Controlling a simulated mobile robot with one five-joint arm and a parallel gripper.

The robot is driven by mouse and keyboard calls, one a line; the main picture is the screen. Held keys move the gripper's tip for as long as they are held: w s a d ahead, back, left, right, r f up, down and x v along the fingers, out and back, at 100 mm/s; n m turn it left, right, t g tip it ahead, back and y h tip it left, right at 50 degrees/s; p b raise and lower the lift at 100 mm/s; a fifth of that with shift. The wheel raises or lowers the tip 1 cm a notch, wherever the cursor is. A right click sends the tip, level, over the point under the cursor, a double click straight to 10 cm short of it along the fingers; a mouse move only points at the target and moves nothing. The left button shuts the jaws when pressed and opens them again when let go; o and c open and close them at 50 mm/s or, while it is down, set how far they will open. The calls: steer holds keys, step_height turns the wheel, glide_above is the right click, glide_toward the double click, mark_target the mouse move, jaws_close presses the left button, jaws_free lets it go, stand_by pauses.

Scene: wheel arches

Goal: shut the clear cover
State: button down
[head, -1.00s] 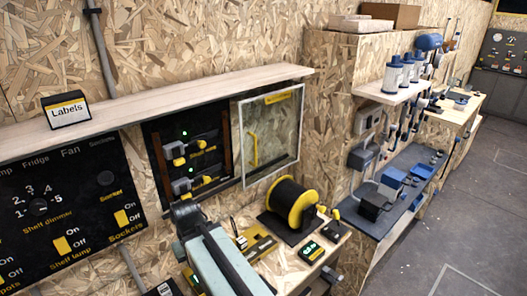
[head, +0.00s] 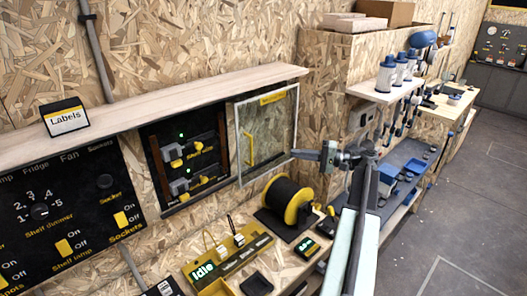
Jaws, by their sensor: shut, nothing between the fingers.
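The clear cover (head: 281,118) is a see-through pane in a pale frame with a yellow upright handle (head: 249,148) near its left side and a yellow label at its top. It stands to the right of the black switch panel (head: 158,144), which is uncovered and shows its switches and green lights. My gripper (head: 296,154) is shut and empty. Its tips point left at the lower right edge of the cover in the picture; I cannot tell whether they touch it.
A wooden shelf (head: 205,92) with a Labels box (head: 65,118) runs above the panel. A yellow-and-black cable reel (head: 288,200) stands on the bench below the cover. A yellow tray marked Idle (head: 230,262) lies in front. The floor at right is clear.

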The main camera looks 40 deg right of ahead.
steer(key=s+a+x, duration=0.1)
steer(key=a+x, duration=0.1)
steer(key=x, duration=1)
steer(key=shift+s+a+r, duration=0.15)
steer(key=shift+s+r, duration=0.05)
